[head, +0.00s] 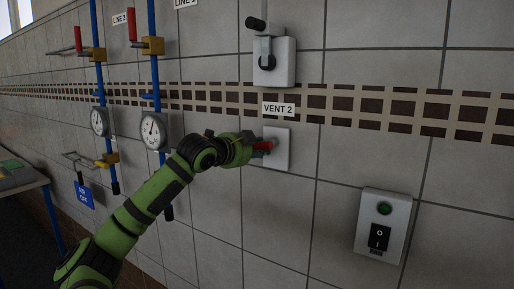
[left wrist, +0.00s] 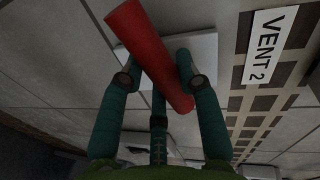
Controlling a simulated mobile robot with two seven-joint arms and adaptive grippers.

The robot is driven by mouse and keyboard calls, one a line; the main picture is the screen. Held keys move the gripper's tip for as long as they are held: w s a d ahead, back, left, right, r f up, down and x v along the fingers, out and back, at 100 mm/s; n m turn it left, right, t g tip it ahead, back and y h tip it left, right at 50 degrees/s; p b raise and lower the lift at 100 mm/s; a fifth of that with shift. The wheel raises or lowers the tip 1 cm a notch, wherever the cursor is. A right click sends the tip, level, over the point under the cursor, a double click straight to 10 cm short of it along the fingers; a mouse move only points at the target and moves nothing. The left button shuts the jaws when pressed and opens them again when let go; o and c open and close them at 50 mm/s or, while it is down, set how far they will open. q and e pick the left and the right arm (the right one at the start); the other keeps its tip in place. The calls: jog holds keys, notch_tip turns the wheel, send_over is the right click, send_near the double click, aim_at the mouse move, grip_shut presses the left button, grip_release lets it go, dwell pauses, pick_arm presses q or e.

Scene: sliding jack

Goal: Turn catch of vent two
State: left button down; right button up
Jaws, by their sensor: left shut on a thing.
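The catch of vent two is a red handle (head: 264,145) on a white wall plate (head: 281,150), under the label VENT 2 (head: 279,109). My left gripper (head: 258,147) is at the plate, shut on the red handle. In the left wrist view the red handle (left wrist: 150,55) lies slanted between the green fingers (left wrist: 160,75), its end sticking out past them toward the upper left. The white plate (left wrist: 205,50) is behind it. The handle's pivot is hidden. My right gripper is not in view.
Above is another white plate with a black-knobbed lever (head: 265,48). A switch box with a green button (head: 383,223) is at lower right. Blue pipes with red-handled valves and gauges (head: 154,131) stand left. A table edge (head: 30,185) shows far left.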

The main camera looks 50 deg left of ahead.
pick_arm(q)
jog(key=shift+a+r, duration=0.1)
jog(key=shift+r, duration=0.1)
dwell(0.4)
jog(key=c, duration=0.8)
grip_release()
jog(key=shift+c, duration=0.2)
jog(key=shift+w+f, duration=0.1)
jog(key=v, duration=1.2)
